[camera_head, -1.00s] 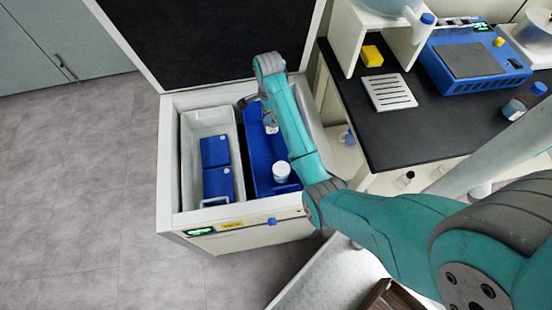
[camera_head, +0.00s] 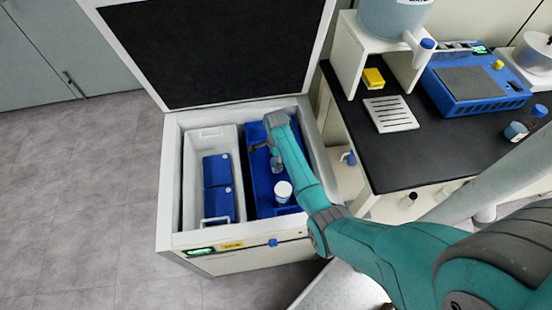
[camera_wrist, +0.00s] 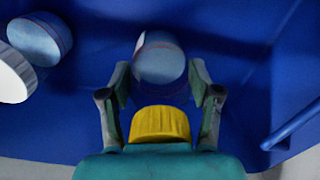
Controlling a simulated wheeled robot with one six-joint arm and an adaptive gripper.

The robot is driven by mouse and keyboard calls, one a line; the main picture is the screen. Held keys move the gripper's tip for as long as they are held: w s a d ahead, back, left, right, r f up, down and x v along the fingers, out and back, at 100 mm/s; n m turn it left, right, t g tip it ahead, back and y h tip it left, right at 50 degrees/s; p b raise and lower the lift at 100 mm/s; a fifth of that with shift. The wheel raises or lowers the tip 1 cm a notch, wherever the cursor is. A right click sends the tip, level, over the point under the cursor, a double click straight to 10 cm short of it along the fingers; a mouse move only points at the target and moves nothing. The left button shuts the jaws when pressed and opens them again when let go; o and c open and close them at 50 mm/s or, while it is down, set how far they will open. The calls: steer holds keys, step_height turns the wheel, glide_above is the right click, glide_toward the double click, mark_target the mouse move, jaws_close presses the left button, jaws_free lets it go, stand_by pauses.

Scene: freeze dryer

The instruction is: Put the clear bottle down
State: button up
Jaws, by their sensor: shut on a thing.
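My gripper (camera_head: 268,152) points down into the blue bin (camera_head: 257,202) inside the open white chest. It is shut on the clear bottle (camera_head: 277,165). In the wrist view the bottle's yellow cap (camera_wrist: 160,123) is near my palm and its clear body (camera_wrist: 160,58) reaches past my fingertips (camera_wrist: 160,85). I cannot tell whether its base touches the bin floor. Another bottle with a white cap (camera_head: 283,187) stands in the bin, nearer the chest's front; it also shows at the left of the wrist view (camera_wrist: 40,38), apart from my gripper.
A white bin (camera_head: 192,180) with blue boxes (camera_head: 218,190) sits left of the blue bin. The chest's raised lid (camera_head: 215,50) stands behind. The blue bin's handle (camera_wrist: 290,125) is at the right in the wrist view. A dark bench (camera_head: 430,155) stands to the right.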

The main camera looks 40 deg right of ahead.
steer(key=shift+f, duration=0.3)
steer(key=o, duration=1.3)
steer(key=shift+c, duration=0.2)
step_height(320, 180, up, 12)
steer(key=shift+r, duration=0.15)
